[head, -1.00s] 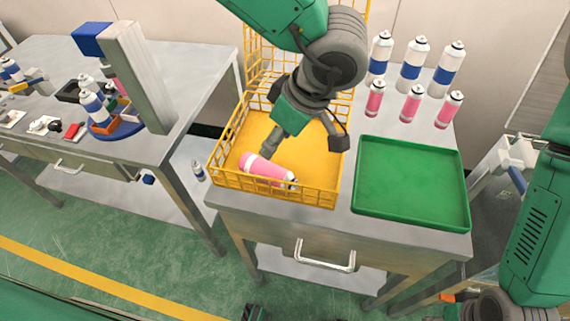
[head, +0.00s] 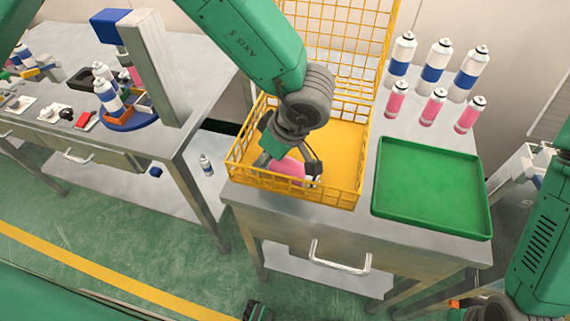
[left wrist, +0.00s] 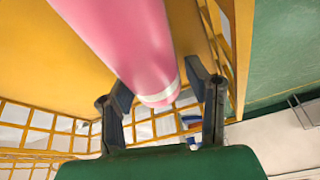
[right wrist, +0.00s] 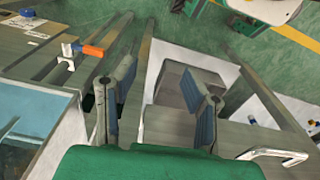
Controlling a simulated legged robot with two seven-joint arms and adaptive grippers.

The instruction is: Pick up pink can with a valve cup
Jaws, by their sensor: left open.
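The pink can (head: 288,168) lies on its side in the yellow wire basket (head: 290,190), largely covered by my left gripper in the head view. In the left wrist view the can (left wrist: 125,40) runs diagonally, with its white-banded end (left wrist: 160,97) between the fingers. Whether it has a valve cup cannot be made out. My left gripper (left wrist: 160,85) is open, with a finger on either side of the can's end; contact cannot be told. My right gripper (right wrist: 160,80) is open and empty, away from the basket.
A green tray (head: 430,190) lies right of the basket. Several upright pink cans (head: 432,105) and blue-white cans (head: 437,62) stand behind it. The basket's raised wire side (head: 345,40) stands behind my left arm. Another table (head: 60,105) with equipment is at left.

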